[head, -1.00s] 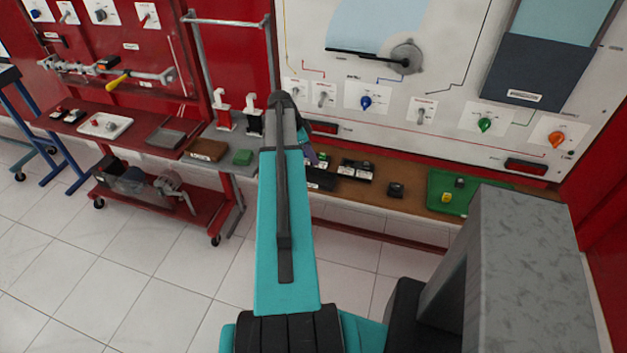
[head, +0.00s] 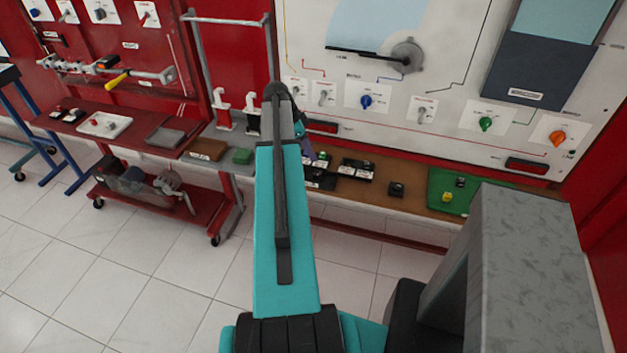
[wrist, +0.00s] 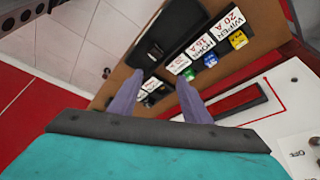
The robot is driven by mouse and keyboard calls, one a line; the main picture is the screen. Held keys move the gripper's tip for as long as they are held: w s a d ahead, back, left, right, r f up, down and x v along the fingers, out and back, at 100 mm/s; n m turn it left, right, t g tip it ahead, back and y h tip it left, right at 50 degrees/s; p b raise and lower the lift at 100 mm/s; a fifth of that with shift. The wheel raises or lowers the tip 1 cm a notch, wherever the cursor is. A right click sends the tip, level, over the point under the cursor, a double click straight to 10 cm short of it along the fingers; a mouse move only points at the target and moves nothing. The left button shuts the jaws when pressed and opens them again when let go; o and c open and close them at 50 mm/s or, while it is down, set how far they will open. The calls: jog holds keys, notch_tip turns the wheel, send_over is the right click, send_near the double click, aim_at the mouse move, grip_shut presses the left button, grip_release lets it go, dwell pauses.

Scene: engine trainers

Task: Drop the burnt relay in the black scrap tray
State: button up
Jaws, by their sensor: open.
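In the head view my gripper (head: 314,158) is partly hidden behind my arm, above the left part of the brown bench. A black, tray-like shape (wrist: 172,28) lies on the bench beyond the fingertips in the wrist view; it looks like the scrap tray. Dark blocks with white labels (wrist: 150,88) show between and below the fingers. A small black cube (head: 396,189) sits on the bench to the right. I cannot tell which dark piece is the burnt relay.
A fuse block with labels and coloured fuses (wrist: 208,48) is close to the right finger. A green mat (head: 437,184) with a yellow and a black piece lies at the bench's right. The white trainer board (head: 450,60) rises behind. Bare bench (head: 420,205) lies between cube and mat.

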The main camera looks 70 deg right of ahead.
jog(key=b+v, duration=0.2)
jog(key=v, duration=0.9)
jog(key=shift+b, duration=0.3)
jog(key=shift+w, duration=0.1)
dwell(0.4)
